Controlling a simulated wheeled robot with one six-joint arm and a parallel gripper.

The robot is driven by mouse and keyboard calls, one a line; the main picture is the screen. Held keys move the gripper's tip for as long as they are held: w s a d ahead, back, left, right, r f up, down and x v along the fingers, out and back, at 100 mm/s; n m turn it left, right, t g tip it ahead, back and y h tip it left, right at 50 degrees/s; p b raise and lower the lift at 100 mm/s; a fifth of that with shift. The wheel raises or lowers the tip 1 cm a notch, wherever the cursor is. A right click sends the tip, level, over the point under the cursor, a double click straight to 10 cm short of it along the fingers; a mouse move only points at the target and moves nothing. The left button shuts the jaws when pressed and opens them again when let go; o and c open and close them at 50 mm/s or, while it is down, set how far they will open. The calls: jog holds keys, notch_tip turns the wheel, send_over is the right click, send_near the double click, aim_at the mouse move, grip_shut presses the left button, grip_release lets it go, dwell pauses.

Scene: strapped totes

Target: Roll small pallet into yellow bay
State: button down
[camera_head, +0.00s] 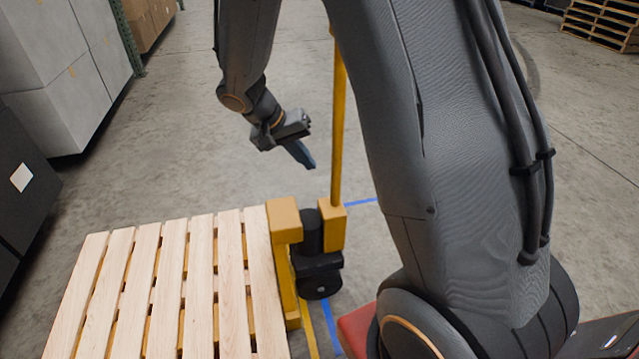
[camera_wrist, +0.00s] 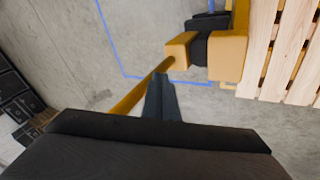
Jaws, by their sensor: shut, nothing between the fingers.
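A small pallet (camera_head: 195,290) of pale wooden slats sits at the lower left, next to the yellow mast of a pallet jack (camera_head: 284,220). It also shows at the right of the wrist view (camera_wrist: 286,50). The jack has a black wheel unit (camera_head: 318,270) and a tall yellow handle (camera_head: 338,130), leaning across the wrist view (camera_wrist: 135,97). My gripper (camera_head: 308,162) is shut and empty, left of the handle in the head view. In the wrist view its fingers (camera_wrist: 161,80) overlap the handle's line; I cannot tell whether they touch. No yellow bay is clearly recognisable.
Blue floor tape (camera_head: 328,325) runs by the jack, with a corner in the wrist view (camera_wrist: 122,74). Grey boxes (camera_head: 70,75) and a dark case (camera_head: 25,185) stand at the left. Stacked pallets (camera_head: 603,22) are far right. Floor behind the jack is clear.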

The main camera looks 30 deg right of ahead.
jog(key=w+a+f+t+h+b, duration=0.1)
jog(key=w+a+f, duration=0.1)
jog(key=w+f, duration=0.35)
jog(key=d+f, duration=0.6)
jog(key=d, duration=0.3)
jog(key=shift+f+m+b, duration=0.35)
jog(key=shift+f+m, duration=0.05)
